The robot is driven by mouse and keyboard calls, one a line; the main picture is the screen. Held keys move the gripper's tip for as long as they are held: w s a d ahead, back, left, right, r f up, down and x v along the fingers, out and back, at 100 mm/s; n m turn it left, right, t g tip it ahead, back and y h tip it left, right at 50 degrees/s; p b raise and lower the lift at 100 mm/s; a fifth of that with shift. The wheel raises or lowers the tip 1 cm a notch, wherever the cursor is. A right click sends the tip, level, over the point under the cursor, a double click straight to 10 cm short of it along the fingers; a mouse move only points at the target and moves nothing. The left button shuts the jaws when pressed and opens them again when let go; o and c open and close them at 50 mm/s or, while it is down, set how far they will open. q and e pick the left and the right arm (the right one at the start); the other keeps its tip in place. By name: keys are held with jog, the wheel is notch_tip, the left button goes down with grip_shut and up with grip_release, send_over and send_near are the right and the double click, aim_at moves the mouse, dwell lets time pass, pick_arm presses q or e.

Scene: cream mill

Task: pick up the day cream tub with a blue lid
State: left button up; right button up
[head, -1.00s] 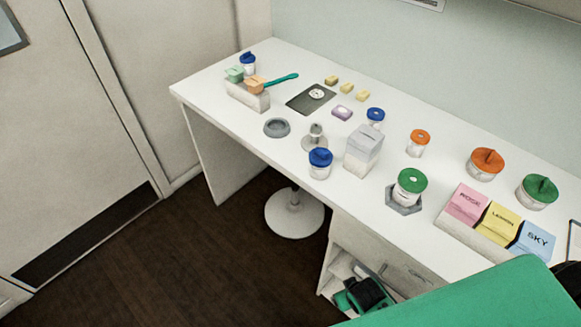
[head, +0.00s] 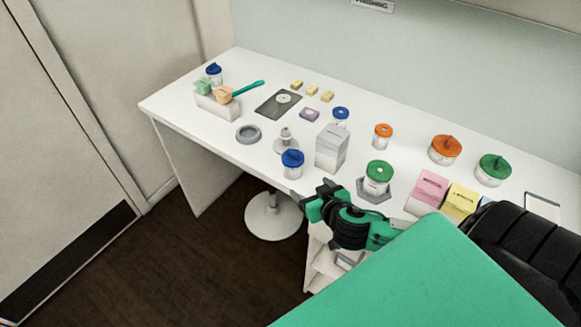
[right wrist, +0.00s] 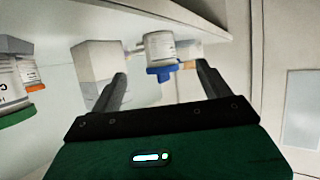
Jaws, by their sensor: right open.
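Three tubs with blue lids stand on the white table: one at its front edge (head: 292,165), one behind the grey-white box (head: 341,116), one at the far left corner (head: 214,73). Their labels are too small to read in the head view. My right gripper (head: 322,196) is open and empty, just off the table's front edge, right of and nearer than the front tub. In the right wrist view, which looks upside down, a blue-lidded tub (right wrist: 160,53) shows beyond and between the open fingertips (right wrist: 161,76), apart from them. My left gripper is out of view.
The grey-white box (head: 331,148) stands right behind the front tub. A small metal weight on a round base (head: 286,141) and a grey ring (head: 249,134) are near it. A green-lidded tub (head: 379,173) stands to the right. The table's front edge is close.

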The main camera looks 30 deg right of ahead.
aim_at(297, 171)
jog(key=x, duration=0.3)
jog(key=p+x, duration=0.1)
jog(key=x, duration=0.2)
jog(key=r+p+x, duration=0.1)
jog(key=x, duration=0.1)
jog(key=shift+w+f, duration=0.2)
jog(key=shift+w, duration=0.4)
jog(key=shift+w+d+p, duration=0.25)
jog(key=shift+w+p, duration=0.35)
jog(key=shift+p, duration=0.1)
jog(key=p+x, duration=0.1)
jog(key=x, duration=0.2)
jog(key=shift+d+f, duration=0.1)
jog(key=shift+w+f, duration=0.3)
jog(key=shift+w, duration=0.05)
jog(key=shift+c, duration=0.4)
jog(key=c, duration=1.2)
jog(key=shift+r, duration=0.1)
